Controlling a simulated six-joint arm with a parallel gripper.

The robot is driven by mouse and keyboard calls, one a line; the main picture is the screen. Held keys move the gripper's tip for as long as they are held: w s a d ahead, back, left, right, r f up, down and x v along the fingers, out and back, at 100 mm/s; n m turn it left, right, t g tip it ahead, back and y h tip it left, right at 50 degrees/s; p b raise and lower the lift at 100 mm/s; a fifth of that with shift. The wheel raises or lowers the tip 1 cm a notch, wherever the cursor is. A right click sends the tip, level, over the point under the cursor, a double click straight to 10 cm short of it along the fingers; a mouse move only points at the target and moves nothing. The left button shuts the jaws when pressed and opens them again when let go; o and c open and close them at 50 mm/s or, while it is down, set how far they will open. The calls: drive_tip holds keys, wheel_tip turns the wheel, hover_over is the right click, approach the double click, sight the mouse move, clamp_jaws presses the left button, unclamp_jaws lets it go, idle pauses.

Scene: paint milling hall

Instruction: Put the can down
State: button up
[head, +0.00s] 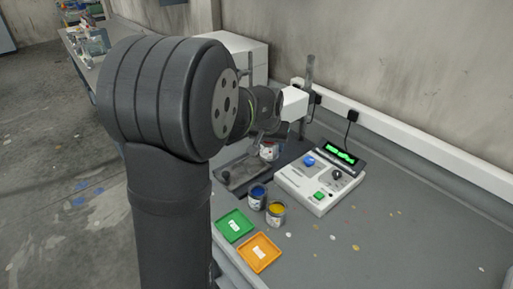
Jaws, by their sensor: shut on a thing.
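A small metal can with a pale side and reddish marks (269,152) is at the stand beside the console, over the dark base area. My gripper (264,140) reaches down to it from above and is shut on it. The fingers are small and partly hidden behind my wrist. I cannot tell whether the can's bottom touches the surface below. An open can of blue paint (257,199) and an open can of yellow paint (276,215) stand upright nearer on the bench, side by side.
A green tray (235,226) and an orange tray (259,253) lie near the bench's front edge. A white console (318,190) with a lit green display (342,156) stands right of the cans. A stand with a white head (294,103) rises behind.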

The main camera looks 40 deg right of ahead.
drive_tip(key=s+a+r+m, duration=0.1)
drive_tip(key=s+a, duration=0.3)
drive_tip(key=s, duration=0.5)
drive_tip(key=s+a+r+m+g, duration=0.1)
drive_tip(key=s+a, duration=0.4)
drive_tip(key=s, duration=0.3)
drive_tip(key=s+a+r+m, duration=0.1)
drive_tip(key=s+a, duration=0.3)
drive_tip(key=s, duration=0.5)
drive_tip(key=s+a+f+m, duration=0.1)
drive_tip(key=s+a+f, duration=0.25)
drive_tip(key=a, duration=0.35)
drive_tip(key=shift+h, duration=0.3)
drive_tip(key=w+f, duration=0.2)
drive_tip(key=w, duration=0.1)
drive_tip(key=w+f, duration=0.2)
drive_tip(key=w, duration=0.2)
drive_tip(key=w+f, duration=0.2)
drive_tip(key=w, duration=0.1)
drive_tip(key=shift+w+a, duration=0.15)
drive_tip(key=shift+w, duration=0.1)
drive_tip(key=shift+f, duration=2)
